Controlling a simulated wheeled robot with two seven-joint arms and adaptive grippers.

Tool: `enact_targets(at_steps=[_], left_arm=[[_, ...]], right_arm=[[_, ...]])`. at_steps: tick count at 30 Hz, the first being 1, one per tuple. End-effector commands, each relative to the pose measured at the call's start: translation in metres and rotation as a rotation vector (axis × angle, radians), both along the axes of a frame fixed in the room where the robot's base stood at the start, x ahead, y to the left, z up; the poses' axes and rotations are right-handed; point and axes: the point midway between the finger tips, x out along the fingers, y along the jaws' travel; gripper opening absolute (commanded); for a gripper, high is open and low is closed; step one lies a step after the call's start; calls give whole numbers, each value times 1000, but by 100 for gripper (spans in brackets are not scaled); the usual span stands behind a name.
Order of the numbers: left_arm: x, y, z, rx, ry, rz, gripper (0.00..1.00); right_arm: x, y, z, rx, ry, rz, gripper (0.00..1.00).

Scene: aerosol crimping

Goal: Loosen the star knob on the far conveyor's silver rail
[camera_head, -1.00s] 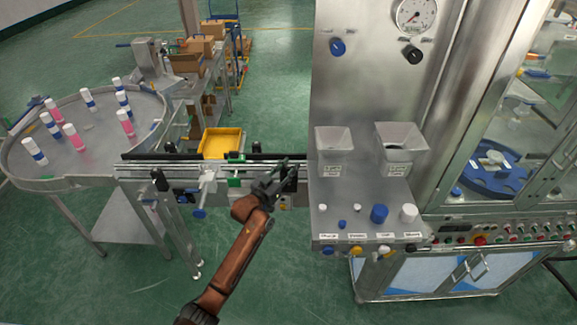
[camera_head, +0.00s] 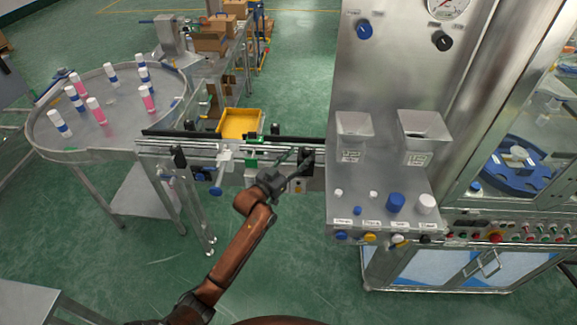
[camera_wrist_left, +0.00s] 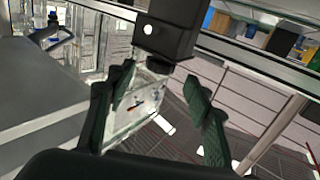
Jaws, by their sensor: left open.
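The silver rail (camera_head: 190,147) of the conveyor runs from the round table to the machine. A black clamp block (camera_head: 306,157) sits on it near the machine, and another black block (camera_head: 180,157) is farther left. My left gripper (camera_head: 291,166) is open beside the block near the machine. In the left wrist view a black block (camera_wrist_left: 166,32) is just beyond the open fingers (camera_wrist_left: 158,88), above the gap between them. I cannot make out the star knob's shape clearly, or whether a finger touches the block. My right gripper is not in view.
A yellow tray (camera_head: 240,123) lies behind the rail. A blue-knobbed clamp (camera_head: 217,185) and a green part (camera_head: 252,163) are left of my gripper. The machine's silver shelf (camera_head: 375,212) with loose caps is close on the right. Bottles stand on the round table (camera_head: 60,147).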

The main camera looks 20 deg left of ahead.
Motion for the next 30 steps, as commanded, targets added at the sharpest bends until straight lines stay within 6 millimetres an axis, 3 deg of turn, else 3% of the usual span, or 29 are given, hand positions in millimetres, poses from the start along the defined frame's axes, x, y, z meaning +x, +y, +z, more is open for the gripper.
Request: enact_targets(at_steps=[3, 10, 30], left_arm=[[-24, 8, -2, 3, 2, 0, 47], [-53, 17, 0, 1, 1, 0, 47], [-58, 18, 0, 0, 0, 0, 47]], right_arm=[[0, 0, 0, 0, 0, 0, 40], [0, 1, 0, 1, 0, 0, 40], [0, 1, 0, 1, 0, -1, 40]])
